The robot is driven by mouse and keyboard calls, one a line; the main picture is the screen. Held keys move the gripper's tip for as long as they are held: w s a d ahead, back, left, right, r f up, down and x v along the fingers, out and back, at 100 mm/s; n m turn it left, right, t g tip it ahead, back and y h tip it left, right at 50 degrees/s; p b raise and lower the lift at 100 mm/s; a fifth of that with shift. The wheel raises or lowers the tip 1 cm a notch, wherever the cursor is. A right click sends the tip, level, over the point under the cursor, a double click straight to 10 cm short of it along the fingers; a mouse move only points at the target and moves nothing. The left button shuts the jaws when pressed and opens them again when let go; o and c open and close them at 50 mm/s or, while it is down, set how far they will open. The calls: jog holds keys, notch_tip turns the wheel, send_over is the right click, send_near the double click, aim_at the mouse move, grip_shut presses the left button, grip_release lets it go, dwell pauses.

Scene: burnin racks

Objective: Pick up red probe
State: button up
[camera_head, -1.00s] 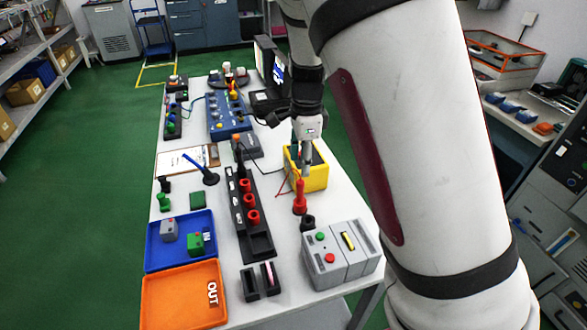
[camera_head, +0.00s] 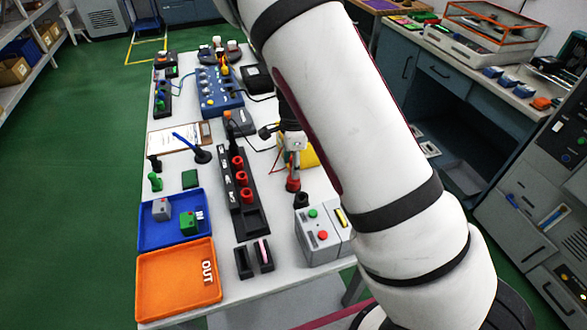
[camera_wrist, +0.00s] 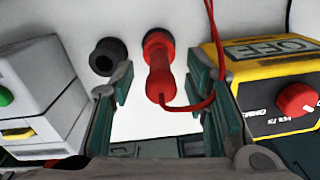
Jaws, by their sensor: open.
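The red probe (camera_wrist: 159,70) stands upright on the white table in the wrist view, with a red cable curling from its near end toward the yellow meter (camera_wrist: 275,85). My gripper (camera_wrist: 167,95) is open, with its two green-padded fingers on either side of the probe and apart from it. In the head view the red probe (camera_head: 293,185) shows only its lower part, below my gripper (camera_head: 293,168); the fingers hide its top.
A black cylindrical holder (camera_wrist: 106,57) stands close left of the probe. A grey box with buttons (camera_head: 322,237) is in front. The yellow meter is close on the right in the wrist view.

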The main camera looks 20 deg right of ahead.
jog(key=shift+f, duration=1.6)
grip_shut()
